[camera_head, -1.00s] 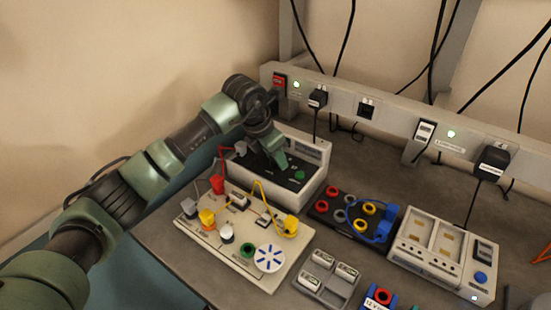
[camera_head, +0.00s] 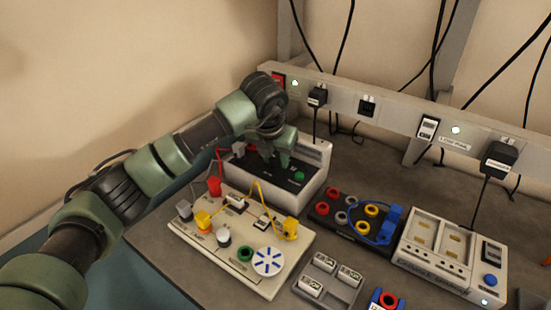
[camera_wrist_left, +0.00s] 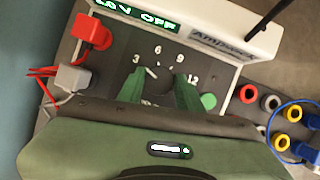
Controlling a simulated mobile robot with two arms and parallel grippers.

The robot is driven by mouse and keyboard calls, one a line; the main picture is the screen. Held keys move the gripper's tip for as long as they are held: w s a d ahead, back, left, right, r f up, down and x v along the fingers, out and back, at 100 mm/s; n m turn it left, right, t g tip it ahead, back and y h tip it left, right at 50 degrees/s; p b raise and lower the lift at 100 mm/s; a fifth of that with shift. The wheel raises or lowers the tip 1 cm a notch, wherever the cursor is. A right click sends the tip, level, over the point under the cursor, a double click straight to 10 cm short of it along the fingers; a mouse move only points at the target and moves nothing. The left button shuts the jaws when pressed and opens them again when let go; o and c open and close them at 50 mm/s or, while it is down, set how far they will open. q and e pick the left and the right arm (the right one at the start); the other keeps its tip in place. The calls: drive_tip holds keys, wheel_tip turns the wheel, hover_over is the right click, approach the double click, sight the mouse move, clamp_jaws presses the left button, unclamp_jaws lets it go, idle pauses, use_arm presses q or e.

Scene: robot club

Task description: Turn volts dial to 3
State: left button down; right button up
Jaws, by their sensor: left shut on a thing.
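The volts dial (camera_wrist_left: 157,86) is a dark knob on the black top panel of a white power supply (camera_head: 304,191). A scale with 3, 6, 9 and 12 curves around it, and a white pointer mark shows close to the 3. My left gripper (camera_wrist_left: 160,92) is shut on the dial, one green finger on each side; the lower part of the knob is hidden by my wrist. In the head view my left gripper (camera_head: 282,161) covers the dial. The green display (camera_wrist_left: 140,15) ends in "0V OFF"; its left part is cut off. My right gripper is not in view.
A green button (camera_wrist_left: 208,101) sits right of the dial, and red and grey plugs (camera_wrist_left: 93,32) with red leads sit left. In front lies a cream board (camera_head: 213,251) with several plugs and switches. A dark socket block (camera_head: 335,220) and a charger (camera_head: 436,264) stand to the right.

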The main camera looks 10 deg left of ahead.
use_arm(q)
drive_tip(key=shift+r, duration=0.1)
drive_tip(key=c, duration=0.9)
unclamp_jaws()
drive_tip(key=shift+c, duration=0.2)
drive_tip(key=b+v, duration=0.1)
drive_tip(key=v, duration=0.6)
drive_tip(key=shift+r+b, duration=0.3)
drive_tip(key=shift+r, duration=0.1)
drive_tip(key=shift+s, duration=0.1)
